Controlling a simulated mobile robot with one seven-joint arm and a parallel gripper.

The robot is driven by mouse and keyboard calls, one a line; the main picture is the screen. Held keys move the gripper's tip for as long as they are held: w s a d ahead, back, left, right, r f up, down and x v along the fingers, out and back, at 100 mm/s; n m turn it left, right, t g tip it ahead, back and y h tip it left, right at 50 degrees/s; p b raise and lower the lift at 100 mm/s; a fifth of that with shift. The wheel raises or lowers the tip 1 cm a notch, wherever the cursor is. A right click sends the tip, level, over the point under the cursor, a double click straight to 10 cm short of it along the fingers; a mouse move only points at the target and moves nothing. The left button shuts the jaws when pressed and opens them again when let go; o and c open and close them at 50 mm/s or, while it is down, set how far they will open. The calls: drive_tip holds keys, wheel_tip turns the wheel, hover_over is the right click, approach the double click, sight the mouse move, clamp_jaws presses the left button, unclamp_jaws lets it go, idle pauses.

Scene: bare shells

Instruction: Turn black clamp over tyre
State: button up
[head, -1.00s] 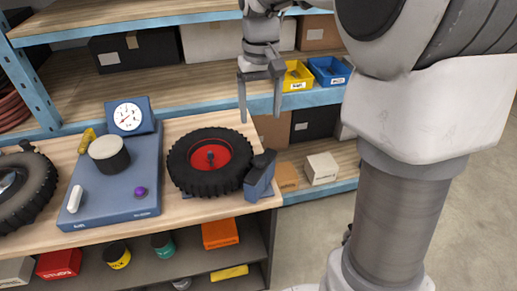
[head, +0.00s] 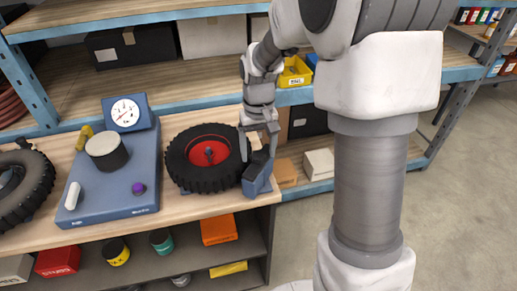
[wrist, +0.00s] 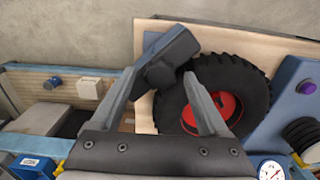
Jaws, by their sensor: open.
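The black tyre with a red hub (head: 207,152) lies flat on the wooden bench top, and it also shows in the wrist view (wrist: 247,82). The dark clamp (head: 259,168) stands on a blue block at the bench's right end, against the tyre's right side. In the wrist view the clamp (wrist: 172,60) lies between and beyond my fingertips. My gripper (head: 258,144) is open just above the clamp, one finger on the tyre side and one on the outer side. Whether the fingers touch the clamp cannot be told.
Another tyre (head: 22,187) lies at the far left. Shelves with boxes (head: 212,37) rise behind. Open floor lies to the right.

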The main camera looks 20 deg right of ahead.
clamp_jaws()
idle(0.3)
drive_tip(key=shift+n, duration=0.4)
drive_tip(key=n, duration=0.3)
drive_tip(key=shift+r+n, duration=0.1)
drive_tip(key=shift+n, duration=0.3)
drive_tip(key=n+p, duration=0.1)
drive_tip(key=n, duration=0.3)
drive_tip(key=n+p, duration=0.1)
drive_tip(key=n, duration=0.4)
drive_tip(key=n+p, duration=0.1)
drive_tip(key=n, duration=0.3)
drive_tip(key=shift+p, duration=0.4)
drive_tip(key=shift+n, duration=0.3)
